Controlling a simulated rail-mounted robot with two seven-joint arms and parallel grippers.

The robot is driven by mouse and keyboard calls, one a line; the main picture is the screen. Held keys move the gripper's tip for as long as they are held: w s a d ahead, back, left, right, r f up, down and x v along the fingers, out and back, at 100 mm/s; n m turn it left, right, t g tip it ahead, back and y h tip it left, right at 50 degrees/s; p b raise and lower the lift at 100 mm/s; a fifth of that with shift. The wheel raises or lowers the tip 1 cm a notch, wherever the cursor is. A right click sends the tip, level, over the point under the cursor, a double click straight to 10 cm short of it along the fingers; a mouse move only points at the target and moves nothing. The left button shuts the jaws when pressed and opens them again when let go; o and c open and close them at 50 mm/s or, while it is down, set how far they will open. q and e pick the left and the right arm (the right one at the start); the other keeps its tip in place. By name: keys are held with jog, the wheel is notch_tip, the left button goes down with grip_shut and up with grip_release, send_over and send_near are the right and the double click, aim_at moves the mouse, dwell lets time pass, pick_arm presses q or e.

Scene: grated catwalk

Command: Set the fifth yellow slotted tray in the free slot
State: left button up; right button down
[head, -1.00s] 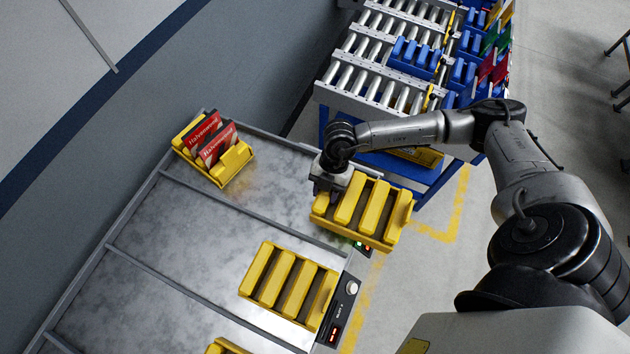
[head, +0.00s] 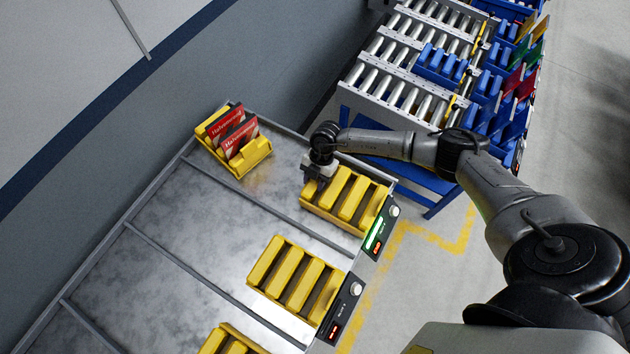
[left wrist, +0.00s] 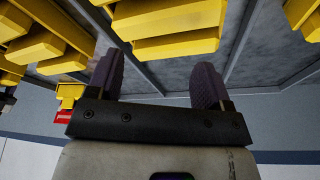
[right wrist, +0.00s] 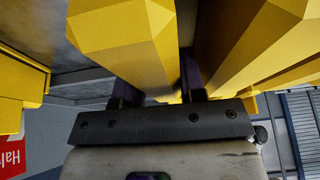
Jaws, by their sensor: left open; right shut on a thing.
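A yellow slotted tray (head: 347,203) is at the right end of the far lane of the metal table. My right gripper (head: 318,184) is shut on its left part. The right wrist view shows the fingers (right wrist: 160,88) closed on a yellow divider (right wrist: 125,40). I cannot tell whether this tray rests on the table or hangs just above it. Another yellow slotted tray (head: 297,283) stands in the middle lane, and a third (head: 228,342) is cut off at the bottom edge. My left gripper (left wrist: 157,85) is open and empty, with yellow trays beyond it in the left wrist view.
A yellow bin (head: 248,160) with red boxes (head: 240,139) stands at the far lane's left end. Low rails (head: 190,275) divide the table. A control panel (head: 375,233) shows green beside the held tray. A roller conveyor (head: 400,80) with blue trays stands behind. Bare table lies left of the trays.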

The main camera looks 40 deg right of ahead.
jog(key=shift+f, duration=0.75)
jog(key=c, duration=0.7)
grip_release()
